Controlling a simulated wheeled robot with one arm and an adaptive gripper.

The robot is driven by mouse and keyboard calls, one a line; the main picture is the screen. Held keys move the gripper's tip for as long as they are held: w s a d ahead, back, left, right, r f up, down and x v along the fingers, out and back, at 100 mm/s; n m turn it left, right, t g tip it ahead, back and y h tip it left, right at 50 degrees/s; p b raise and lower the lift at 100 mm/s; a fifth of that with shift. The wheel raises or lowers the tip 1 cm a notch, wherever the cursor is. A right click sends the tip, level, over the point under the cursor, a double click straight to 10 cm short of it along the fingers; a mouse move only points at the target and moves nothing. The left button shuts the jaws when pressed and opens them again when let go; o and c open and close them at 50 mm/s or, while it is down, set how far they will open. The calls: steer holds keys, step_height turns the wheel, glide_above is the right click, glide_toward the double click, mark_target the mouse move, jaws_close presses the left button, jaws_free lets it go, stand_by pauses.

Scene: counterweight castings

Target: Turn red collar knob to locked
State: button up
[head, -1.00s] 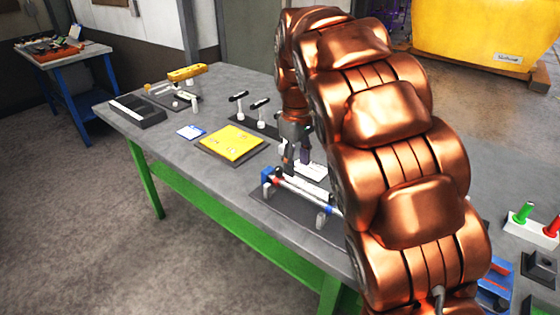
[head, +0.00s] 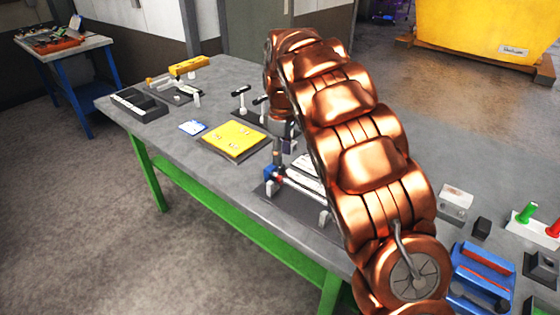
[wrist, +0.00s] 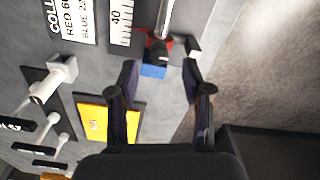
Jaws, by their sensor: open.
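The red collar (wrist: 166,42) sits on a metal rod (wrist: 167,15) in the wrist view, with a dark part on it that may be its knob. A blue block (wrist: 153,71) is just beside it. In the head view the red collar (head: 279,180) shows small at the left end of the rod fixture. My gripper (wrist: 159,70) is open and empty, its fingers on either side of the blue block, with the collar just beyond the tips. In the head view my gripper (head: 282,156) is above that end. My arm hides much of the rod there.
A scale marked 40 (wrist: 121,20) and a printed placard (wrist: 72,18) lie beside the rod. A yellow plate (head: 234,138) and T-handled posts (head: 241,103) stand nearby. A blue fixture (head: 482,280) is at right. The table's front edge is close to the rod fixture.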

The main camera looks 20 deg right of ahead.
mark_target(282, 168)
steer(key=shift+f+p, duration=0.45)
steer(key=shift+f, duration=1.45)
steer(key=shift+c, duration=0.4)
